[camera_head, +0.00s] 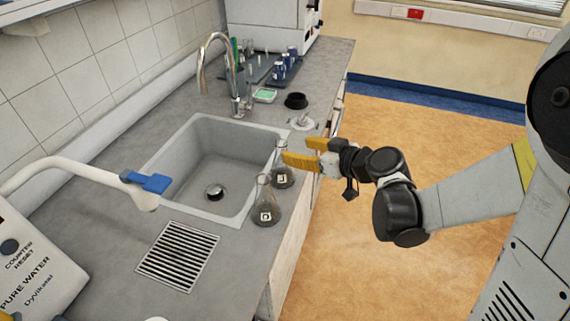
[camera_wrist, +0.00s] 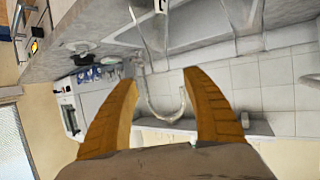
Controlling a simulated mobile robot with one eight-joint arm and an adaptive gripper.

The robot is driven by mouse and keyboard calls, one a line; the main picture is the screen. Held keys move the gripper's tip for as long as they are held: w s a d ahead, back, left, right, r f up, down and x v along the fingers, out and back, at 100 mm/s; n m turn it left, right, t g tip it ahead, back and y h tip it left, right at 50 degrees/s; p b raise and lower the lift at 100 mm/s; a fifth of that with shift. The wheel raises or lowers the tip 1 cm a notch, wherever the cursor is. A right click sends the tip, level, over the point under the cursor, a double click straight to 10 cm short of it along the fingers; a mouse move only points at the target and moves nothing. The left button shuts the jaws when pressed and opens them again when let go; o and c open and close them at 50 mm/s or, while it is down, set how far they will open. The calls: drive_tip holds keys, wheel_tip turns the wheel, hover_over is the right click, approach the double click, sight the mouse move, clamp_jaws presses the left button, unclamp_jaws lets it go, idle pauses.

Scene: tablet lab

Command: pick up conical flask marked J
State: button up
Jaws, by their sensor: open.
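Two clear conical flasks stand upright on the counter between the sink and the front edge. The farther flask (camera_head: 282,178) has a small dark-and-white label that I cannot read for sure. The nearer flask (camera_head: 266,208) has a label that looks like a rounded letter, not clearly a J. My gripper (camera_head: 296,150) has yellow fingers, apart and empty, by the farther flask's neck; one finger hides part of its top. I cannot tell if it touches. In the wrist view the open fingers (camera_wrist: 160,78) have nothing held between them, and clear glass shows at the top edge.
The sink (camera_head: 205,165) with its curved tap (camera_head: 215,65) lies left of the flasks. A black round object (camera_head: 296,101) stands beyond them. A dark tray with blue-capped vials (camera_head: 285,68) is farther back. A water dispenser arm (camera_head: 90,175) reaches in from the left.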

sight(286, 147)
drive_tip(key=b+x, duration=0.2)
drive_tip(key=x, duration=0.5)
drive_tip(key=shift+w+a+f, duration=0.2)
drive_tip(key=shift+a, duration=0.1)
clamp_jaws()
